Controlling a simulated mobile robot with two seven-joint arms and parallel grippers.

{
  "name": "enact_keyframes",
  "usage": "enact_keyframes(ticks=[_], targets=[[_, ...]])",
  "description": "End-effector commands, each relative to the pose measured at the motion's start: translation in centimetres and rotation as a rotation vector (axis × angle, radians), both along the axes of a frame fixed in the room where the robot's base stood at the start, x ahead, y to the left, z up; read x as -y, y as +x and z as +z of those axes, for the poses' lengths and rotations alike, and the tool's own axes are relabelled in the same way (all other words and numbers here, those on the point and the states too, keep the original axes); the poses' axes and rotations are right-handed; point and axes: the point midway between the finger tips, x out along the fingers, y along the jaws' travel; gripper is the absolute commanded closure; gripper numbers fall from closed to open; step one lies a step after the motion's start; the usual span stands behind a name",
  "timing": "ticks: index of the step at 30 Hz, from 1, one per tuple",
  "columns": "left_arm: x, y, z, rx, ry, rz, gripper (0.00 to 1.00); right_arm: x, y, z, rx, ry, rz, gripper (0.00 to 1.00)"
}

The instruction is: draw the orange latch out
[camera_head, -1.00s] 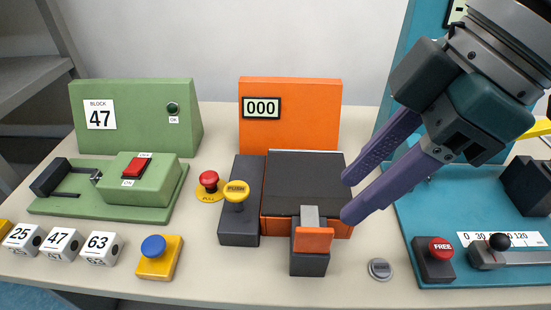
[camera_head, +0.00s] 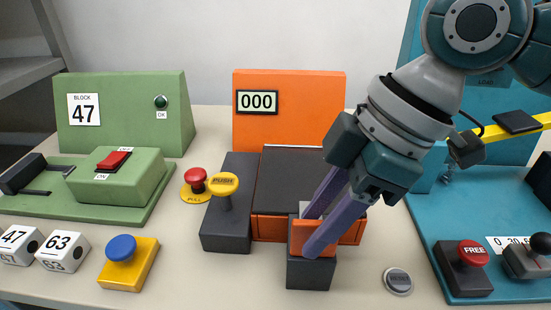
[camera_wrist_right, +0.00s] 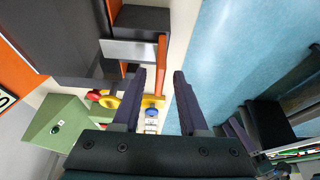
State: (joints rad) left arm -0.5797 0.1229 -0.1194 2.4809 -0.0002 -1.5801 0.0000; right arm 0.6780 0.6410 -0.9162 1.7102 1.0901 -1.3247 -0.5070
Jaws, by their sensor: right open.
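The orange latch (camera_head: 298,236) is an upright plate on a grey bar, at a dark block (camera_head: 310,273) in front of the orange machine (camera_head: 288,105). My right gripper (camera_head: 310,233) is open at the latch; one purple finger crosses in front of the plate and the other is behind it. In the right wrist view, the latch plate (camera_wrist_right: 161,60) shows edge-on between the two open fingertips (camera_wrist_right: 159,75), with room on both sides. I cannot tell whether a finger touches it. Part of the plate is hidden by the front finger. My left gripper is not in view.
A yellow PUSH knob (camera_head: 223,184) and a red PULL knob (camera_head: 195,180) stand left of the machine. A round grey button (camera_head: 398,281) lies right of the block. A teal station with a red FREE button (camera_head: 473,252) is at the right, a green station (camera_head: 125,110) at the left.

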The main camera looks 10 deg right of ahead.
Motion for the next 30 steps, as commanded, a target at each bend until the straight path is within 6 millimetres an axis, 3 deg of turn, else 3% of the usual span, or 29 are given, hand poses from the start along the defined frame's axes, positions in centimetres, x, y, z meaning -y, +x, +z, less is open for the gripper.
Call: enact_keyframes(ticks=[10, 21, 30], targets=[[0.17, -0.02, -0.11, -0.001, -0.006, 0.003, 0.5, -0.24, 0.07, -0.62, 0.001, 0.0, 0.0, 0.57], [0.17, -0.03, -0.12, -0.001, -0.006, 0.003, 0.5, -0.22, 0.07, -0.6, 0.001, 0.0, 0.0, 0.98], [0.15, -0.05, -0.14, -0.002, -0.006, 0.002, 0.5, -0.22, 0.07, -0.59, 0.001, 0.0, 0.0, 1.0]])
